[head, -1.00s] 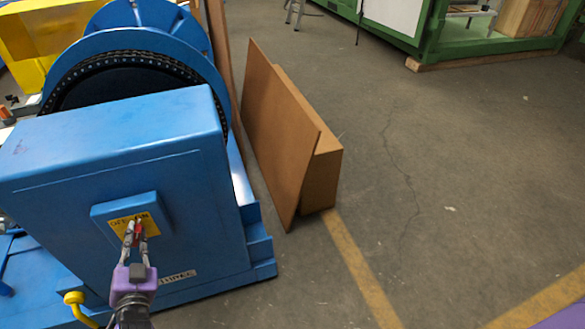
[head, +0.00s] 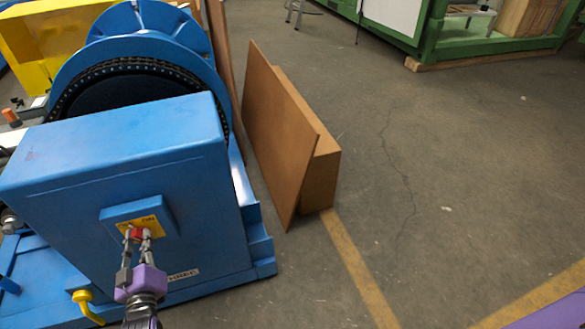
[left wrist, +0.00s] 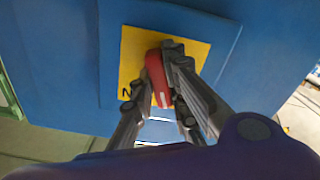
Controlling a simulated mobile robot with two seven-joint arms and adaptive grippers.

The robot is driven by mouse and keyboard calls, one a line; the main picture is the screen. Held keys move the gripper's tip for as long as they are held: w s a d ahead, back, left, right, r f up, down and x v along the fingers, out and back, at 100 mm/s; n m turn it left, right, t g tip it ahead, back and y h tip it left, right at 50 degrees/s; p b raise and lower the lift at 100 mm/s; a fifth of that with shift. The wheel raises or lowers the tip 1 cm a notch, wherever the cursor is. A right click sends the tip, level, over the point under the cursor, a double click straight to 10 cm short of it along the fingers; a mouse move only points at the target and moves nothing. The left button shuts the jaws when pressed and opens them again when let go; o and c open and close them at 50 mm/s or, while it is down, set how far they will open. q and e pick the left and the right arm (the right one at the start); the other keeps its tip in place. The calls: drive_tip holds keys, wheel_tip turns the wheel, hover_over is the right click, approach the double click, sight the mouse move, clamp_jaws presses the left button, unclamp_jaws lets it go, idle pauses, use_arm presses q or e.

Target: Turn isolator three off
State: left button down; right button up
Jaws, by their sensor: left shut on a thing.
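The isolator is a red handle (head: 136,234) on a yellow plate (head: 153,223) lettered OFF on the left and ON on the right. The plate sits on a raised blue box on the front of a blue cabinet (head: 80,215). A white label (head: 183,275) low on the cabinet seems to read THREE. My left gripper (head: 138,236) is shut on the red handle. In the left wrist view the fingers clasp the red handle (left wrist: 156,76) from both sides and hide part of it and the plate. I cannot tell surely which word the handle points to. My right gripper is not in view.
A yellow pipe (head: 88,305) bends out low beside my left wrist. A blue wheel with a chain (head: 140,68) stands behind the cabinet. Brown boards (head: 280,130) lean to its right. The grey floor (head: 450,180) further right is clear.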

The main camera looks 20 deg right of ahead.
use_arm(q)
drive_tip(key=shift+n, duration=2)
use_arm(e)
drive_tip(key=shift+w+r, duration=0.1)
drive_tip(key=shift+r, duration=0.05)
use_arm(q)
drive_tip(key=c, duration=1.7)
unclamp_jaws()
drive_tip(key=s, duration=1.2)
drive_tip(key=shift+a, duration=0.2)
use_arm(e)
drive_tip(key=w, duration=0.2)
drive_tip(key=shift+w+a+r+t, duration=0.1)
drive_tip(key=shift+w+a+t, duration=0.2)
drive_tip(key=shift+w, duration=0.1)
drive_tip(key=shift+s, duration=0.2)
